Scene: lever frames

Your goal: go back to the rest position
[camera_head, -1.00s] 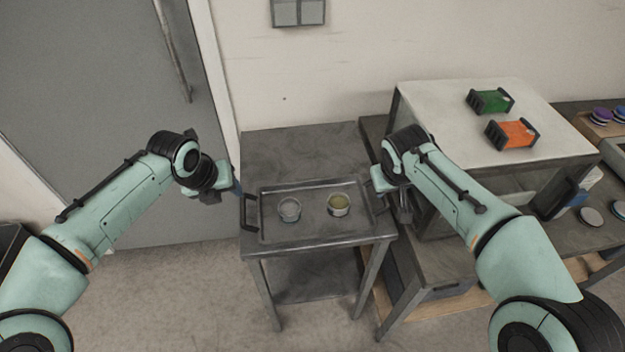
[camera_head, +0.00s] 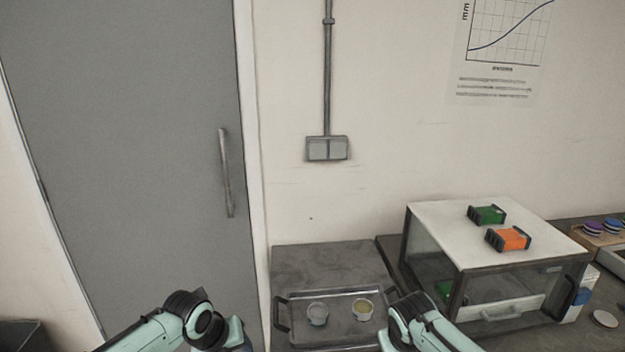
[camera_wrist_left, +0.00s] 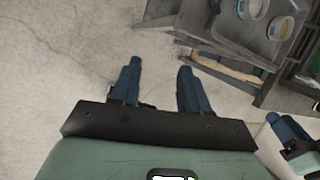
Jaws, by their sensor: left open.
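In the left wrist view my left gripper (camera_wrist_left: 156,88) is open, its two blue fingers apart with only floor between them. In the head view my left arm is at the bottom edge, left of the tray (camera_head: 284,301), and its fingers are cut off. My right arm is at the tray's right side in the head view, its fingers out of frame. Part of my right gripper (camera_wrist_left: 288,128) shows at the right edge of the left wrist view; its opening is unclear. The tray lies on a small grey table (camera_head: 320,262) and bears two round dishes, one greyish (camera_head: 317,313), one yellowish (camera_head: 363,309).
A white-topped glass-fronted cabinet (camera_head: 440,220) stands to the right, with a green block (camera_head: 487,215) and an orange block (camera_head: 508,240) on top. A grey door (camera_head: 130,150) is at left. Open floor (camera_wrist_left: 60,70) lies below my left gripper.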

